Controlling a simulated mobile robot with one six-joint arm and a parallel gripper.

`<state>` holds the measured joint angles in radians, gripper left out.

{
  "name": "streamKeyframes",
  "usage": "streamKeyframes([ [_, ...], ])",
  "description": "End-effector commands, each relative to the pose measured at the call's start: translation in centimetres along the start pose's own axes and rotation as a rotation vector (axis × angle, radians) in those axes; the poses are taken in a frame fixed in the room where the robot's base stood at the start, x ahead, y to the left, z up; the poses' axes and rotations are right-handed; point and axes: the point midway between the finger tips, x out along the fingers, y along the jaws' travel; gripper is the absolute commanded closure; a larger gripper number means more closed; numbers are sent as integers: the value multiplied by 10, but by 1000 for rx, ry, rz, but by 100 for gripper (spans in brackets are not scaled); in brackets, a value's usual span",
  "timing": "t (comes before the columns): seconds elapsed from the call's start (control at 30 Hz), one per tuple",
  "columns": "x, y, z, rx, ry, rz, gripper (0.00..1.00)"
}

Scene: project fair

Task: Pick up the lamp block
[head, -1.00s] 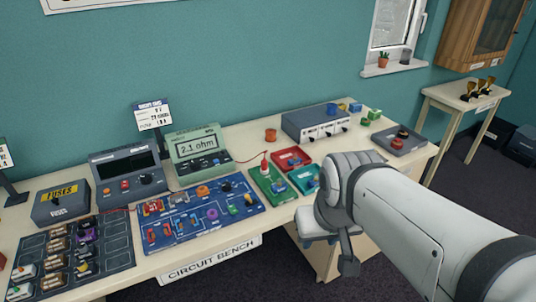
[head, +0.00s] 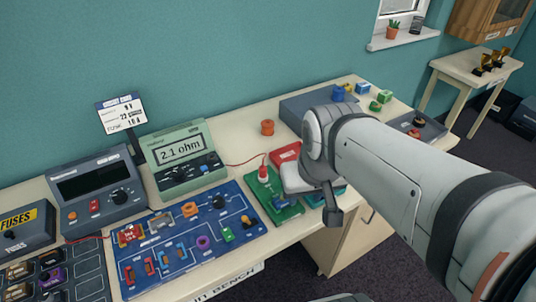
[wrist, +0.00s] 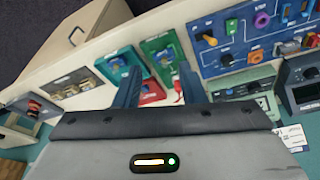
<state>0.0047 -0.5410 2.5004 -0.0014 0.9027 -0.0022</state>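I cannot tell which piece is the lamp block. Small coloured blocks sit on the blue circuit board (head: 185,262), among them a green one (head: 228,234) and an orange one (head: 190,209). In the head view my arm hides part of these trays.
The green meter (head: 180,158) reads 2.1 ohm, and a red lead runs from it to a red plug (head: 263,172). A dark instrument (head: 98,190) and a fuse box (head: 22,228) stand to the left.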

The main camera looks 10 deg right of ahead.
Motion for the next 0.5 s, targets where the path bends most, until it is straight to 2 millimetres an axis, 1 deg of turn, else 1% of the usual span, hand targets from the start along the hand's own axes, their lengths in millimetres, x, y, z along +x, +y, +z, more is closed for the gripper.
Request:
streamKeyframes([
  [0.03,0,0,0,-2,0,0,60],
  [0.13,3,0,-3,-38,-8,-1,51],
  [0.2,8,1,-8,-123,-19,-5,47],
  [0.27,14,1,-14,-220,-36,-9,47],
  [0.37,30,1,-28,-444,-71,-21,47],
  [0.5,58,0,-52,-818,-122,-57,47],
])
